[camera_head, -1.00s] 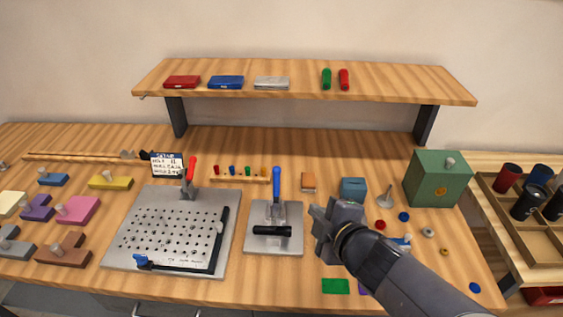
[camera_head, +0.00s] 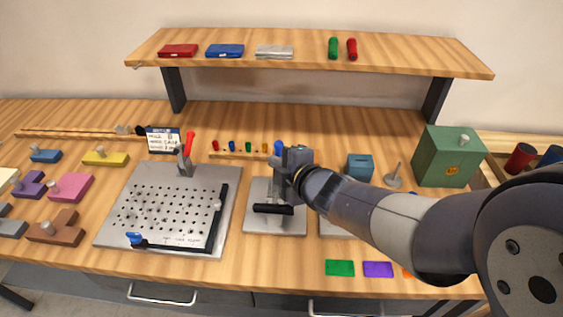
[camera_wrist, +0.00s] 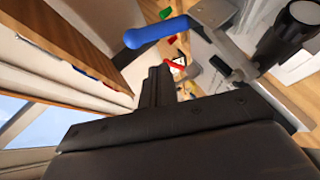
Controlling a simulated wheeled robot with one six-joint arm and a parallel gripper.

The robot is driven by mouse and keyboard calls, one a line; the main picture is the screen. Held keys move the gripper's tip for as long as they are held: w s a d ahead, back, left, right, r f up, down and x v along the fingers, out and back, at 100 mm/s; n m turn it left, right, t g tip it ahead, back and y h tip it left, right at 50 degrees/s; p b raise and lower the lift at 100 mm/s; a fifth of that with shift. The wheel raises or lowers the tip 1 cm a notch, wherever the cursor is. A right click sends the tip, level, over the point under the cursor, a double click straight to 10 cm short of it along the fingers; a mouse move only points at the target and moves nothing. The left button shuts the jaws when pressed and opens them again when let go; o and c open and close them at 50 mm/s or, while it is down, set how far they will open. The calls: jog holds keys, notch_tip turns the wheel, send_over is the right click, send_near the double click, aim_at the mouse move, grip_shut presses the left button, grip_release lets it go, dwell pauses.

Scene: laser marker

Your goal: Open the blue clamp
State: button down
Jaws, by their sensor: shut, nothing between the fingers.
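The blue clamp's handle (camera_head: 279,147) stands upright on a grey metal plate (camera_head: 262,228); my gripper hides its lower part in the head view. A black bar (camera_head: 273,209) lies across the front of the clamp. My gripper (camera_head: 294,160) is just right of the handle, shut and empty. In the wrist view the blue handle (camera_wrist: 157,31) shows above the shut fingers (camera_wrist: 158,86), apart from them in the picture. I cannot tell whether they touch it.
A perforated plate (camera_head: 150,178) with a red-handled clamp (camera_head: 188,145) lies to the left. A shelf (camera_head: 310,66) spans the back above the bench. A blue box (camera_head: 360,166) and green box (camera_head: 447,158) stand right. Green and purple cards (camera_head: 378,269) lie in front.

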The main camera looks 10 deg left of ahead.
jog(key=shift+w+d+f, duration=0.2)
jog(key=shift+w+f, duration=0.1)
jog(key=shift+w, duration=0.35)
jog(key=shift+w+d+f, duration=0.15)
jog(key=shift+w+f, duration=0.1)
jog(key=shift+w, duration=0.4)
jog(key=shift+w+r+p, duration=0.1)
jog(key=shift+r+p, duration=0.05)
jog(key=shift+p, duration=0.65)
jog(key=shift+p, duration=0.3)
